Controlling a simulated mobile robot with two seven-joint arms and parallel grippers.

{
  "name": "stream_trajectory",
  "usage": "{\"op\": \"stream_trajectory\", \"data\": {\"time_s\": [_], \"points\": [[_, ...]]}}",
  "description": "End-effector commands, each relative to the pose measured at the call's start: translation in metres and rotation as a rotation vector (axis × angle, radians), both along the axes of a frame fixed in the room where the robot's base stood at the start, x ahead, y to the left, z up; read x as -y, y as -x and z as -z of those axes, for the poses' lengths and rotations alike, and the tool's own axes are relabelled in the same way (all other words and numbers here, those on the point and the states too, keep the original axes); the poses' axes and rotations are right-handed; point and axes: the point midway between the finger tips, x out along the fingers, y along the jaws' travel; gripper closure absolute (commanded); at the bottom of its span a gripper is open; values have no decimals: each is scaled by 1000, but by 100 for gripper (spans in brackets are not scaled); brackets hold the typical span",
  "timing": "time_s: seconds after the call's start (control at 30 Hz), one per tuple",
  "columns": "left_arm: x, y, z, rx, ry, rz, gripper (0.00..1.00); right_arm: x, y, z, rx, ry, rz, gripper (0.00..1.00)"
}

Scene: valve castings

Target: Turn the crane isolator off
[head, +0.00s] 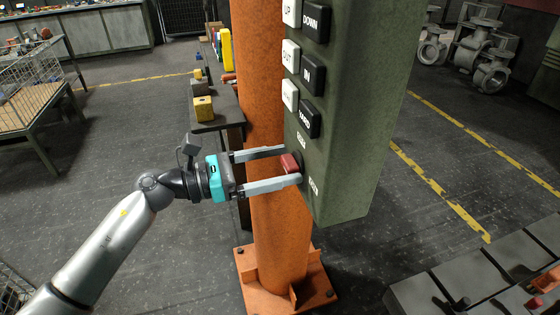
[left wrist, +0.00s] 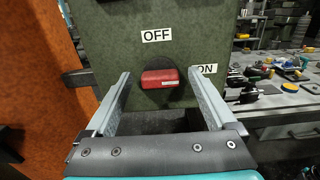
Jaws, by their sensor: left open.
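The crane isolator is a red handle (head: 290,163) low on the green control box (head: 345,150). In the left wrist view the red handle (left wrist: 160,78) lies roughly level, below an OFF label (left wrist: 156,35) and to the left of an ON label (left wrist: 204,69), which a finger partly covers. My left gripper (head: 292,165) is open, with one finger on each side of the handle. It also shows in the left wrist view (left wrist: 160,85), with gaps between the fingers and the handle. Whether the fingertips touch the box is unclear. My right gripper is not in view.
Black and white push buttons (head: 311,75) line the box above the handle. An orange column (head: 262,120) stands behind it. A narrow bench (head: 228,108) with blocks is beyond my left gripper. Grey castings (head: 490,70) stand at the back right.

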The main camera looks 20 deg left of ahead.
Motion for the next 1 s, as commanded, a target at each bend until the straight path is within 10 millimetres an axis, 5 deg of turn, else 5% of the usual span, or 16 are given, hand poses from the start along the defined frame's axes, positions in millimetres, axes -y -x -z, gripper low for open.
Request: {"op": "stream_trajectory", "data": {"time_s": [0.37,1.0], "points": [[4,-3,0,-1,1,0,12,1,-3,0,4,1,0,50],[4,-2,0,-1,1,0,84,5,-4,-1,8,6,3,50]]}}
